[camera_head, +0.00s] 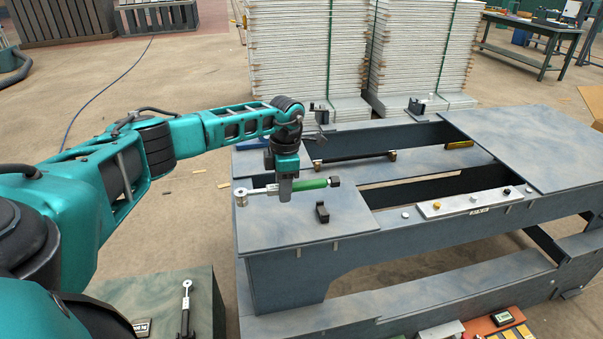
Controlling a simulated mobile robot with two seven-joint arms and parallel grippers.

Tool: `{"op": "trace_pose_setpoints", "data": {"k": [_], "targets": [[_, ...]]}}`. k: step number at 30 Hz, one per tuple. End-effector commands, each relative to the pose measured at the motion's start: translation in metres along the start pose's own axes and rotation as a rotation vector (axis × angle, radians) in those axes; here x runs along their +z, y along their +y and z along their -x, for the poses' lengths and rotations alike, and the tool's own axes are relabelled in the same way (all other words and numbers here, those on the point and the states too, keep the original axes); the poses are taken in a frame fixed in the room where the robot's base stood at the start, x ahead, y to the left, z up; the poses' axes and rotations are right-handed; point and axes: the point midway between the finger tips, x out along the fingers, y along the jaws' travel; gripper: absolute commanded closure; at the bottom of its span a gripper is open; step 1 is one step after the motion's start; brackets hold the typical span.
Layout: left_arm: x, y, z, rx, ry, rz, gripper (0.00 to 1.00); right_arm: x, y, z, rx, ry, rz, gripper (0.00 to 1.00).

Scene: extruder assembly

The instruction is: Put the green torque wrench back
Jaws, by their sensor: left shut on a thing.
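My left gripper (286,190) points down above the left part of the grey workbench (300,223). It is shut on the green torque wrench (311,185), which has a green handle and a grey metal shaft and head. The wrench lies roughly level in the jaws, with its round head to the left and its dark end to the right. It appears to be held above the bench top; the exact gap is hard to tell. My right gripper does not show.
A small black block (322,212) stands on the bench beside the wrench. A metal strip (472,203) with small knobs lies at the front right. Stacked boards (305,50) stand behind.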

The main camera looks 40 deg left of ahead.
Motion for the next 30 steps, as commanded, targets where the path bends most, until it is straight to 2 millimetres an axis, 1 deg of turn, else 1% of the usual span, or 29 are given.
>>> {"op": "trace_pose_setpoints", "data": {"k": [5, 12, 18, 23, 30], "targets": [[0.0, 0.0, 0.001, 0.0, -0.001, 0.002, 1.0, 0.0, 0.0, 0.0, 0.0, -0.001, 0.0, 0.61], [0.0, 0.0, 0.001, 0.001, -0.001, 0.0, 1.0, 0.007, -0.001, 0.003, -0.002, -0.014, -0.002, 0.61], [0.002, 0.0, 0.003, 0.006, -0.005, 0.002, 1.0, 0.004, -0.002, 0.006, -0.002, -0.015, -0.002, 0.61], [0.003, 0.0, -0.011, 0.005, -0.004, 0.001, 1.0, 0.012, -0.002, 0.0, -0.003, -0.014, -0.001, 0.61], [0.004, 0.0, -0.038, 0.004, -0.002, 0.001, 1.0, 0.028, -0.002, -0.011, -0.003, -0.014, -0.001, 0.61]]}}
